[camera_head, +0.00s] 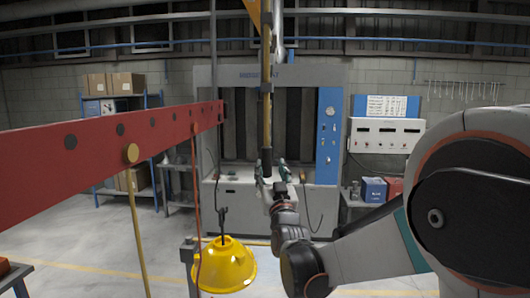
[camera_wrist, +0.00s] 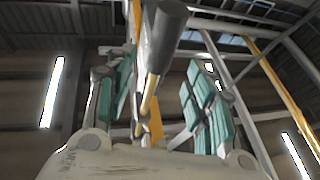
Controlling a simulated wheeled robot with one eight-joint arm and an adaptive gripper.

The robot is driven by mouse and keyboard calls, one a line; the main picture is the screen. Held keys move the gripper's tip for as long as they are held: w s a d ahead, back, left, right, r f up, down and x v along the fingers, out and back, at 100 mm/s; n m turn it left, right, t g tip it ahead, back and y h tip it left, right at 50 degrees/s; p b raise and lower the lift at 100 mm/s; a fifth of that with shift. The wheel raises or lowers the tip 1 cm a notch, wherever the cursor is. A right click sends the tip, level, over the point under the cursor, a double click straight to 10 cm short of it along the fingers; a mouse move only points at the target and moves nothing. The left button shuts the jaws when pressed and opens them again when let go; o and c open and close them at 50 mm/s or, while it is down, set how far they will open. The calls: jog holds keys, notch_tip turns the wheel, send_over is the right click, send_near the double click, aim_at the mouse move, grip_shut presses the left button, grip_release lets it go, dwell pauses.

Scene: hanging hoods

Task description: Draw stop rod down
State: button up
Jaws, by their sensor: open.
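The stop rod (camera_head: 266,120) is a brass-coloured upright rod hanging from above, with a dark grey lower end (camera_head: 266,158). My gripper (camera_head: 270,172) points up at that lower end, with its teal fingers spread. In the wrist view the dark grey end (camera_wrist: 164,38) is large and near the camera, and the brass shaft runs away behind it. The teal fingers of my gripper (camera_wrist: 160,100) stand apart on either side of the rod in that view. I see a gap between rod and fingers; whether the rod is fully inside the jaws is hard to tell.
A red beam (camera_head: 100,140) crosses the left side, with thin cords hanging from it. A yellow hood (camera_head: 226,268) hangs low at the left of my arm. A grey cabinet (camera_head: 228,80) with a blue panel stands behind. Shelves with boxes (camera_head: 112,84) are at the back left.

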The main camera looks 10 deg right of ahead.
aim_at(268, 158)
jog(key=p+x, duration=0.1)
jog(key=x, duration=0.7)
jog(key=shift+w+p, duration=0.1)
jog(key=shift+p, duration=0.2)
grip_shut()
